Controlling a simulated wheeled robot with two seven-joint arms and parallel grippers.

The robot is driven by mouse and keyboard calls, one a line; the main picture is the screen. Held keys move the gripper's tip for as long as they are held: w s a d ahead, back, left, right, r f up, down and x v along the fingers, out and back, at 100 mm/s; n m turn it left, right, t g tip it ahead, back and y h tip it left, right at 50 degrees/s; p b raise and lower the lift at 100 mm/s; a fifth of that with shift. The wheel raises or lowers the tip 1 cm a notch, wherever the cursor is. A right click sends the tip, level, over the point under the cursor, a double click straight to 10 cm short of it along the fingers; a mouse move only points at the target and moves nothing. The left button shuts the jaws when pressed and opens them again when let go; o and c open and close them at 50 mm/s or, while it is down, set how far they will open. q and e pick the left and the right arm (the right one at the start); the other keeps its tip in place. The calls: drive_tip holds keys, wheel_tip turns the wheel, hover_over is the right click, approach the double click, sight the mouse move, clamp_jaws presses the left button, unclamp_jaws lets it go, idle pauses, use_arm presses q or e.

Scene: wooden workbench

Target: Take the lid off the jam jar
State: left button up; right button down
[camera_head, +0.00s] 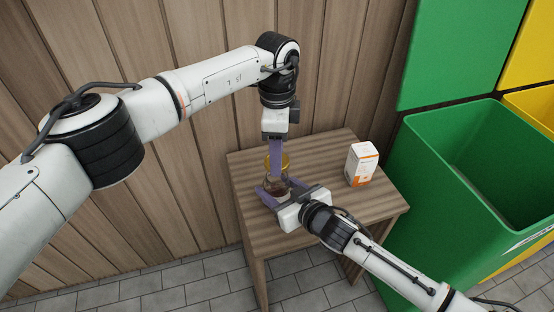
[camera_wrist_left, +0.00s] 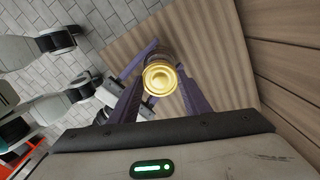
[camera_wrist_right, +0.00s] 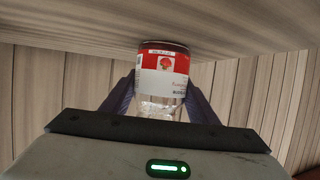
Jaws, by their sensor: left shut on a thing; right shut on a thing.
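In the right wrist view the jar (camera_wrist_right: 162,72) shows a red and white label, with clear glass nearer the gripper. My right gripper (camera_head: 274,191) is shut on the jar's body, one finger on each side. The gold lid (camera_wrist_left: 160,79) is at the jar's top end, between the purple fingers of my left gripper (camera_wrist_left: 158,82). That gripper comes from above and is shut on the lid. I cannot tell whether lid and jar are apart.
A white and orange box (camera_head: 361,164) stands on the table (camera_head: 330,150), right of the jar. A green bin (camera_head: 440,190) is beside the table's right side, with a yellow bin (camera_head: 535,105) beyond. A plank wall (camera_head: 180,180) rises behind the table.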

drive_tip(key=c, duration=0.6)
unclamp_jaws()
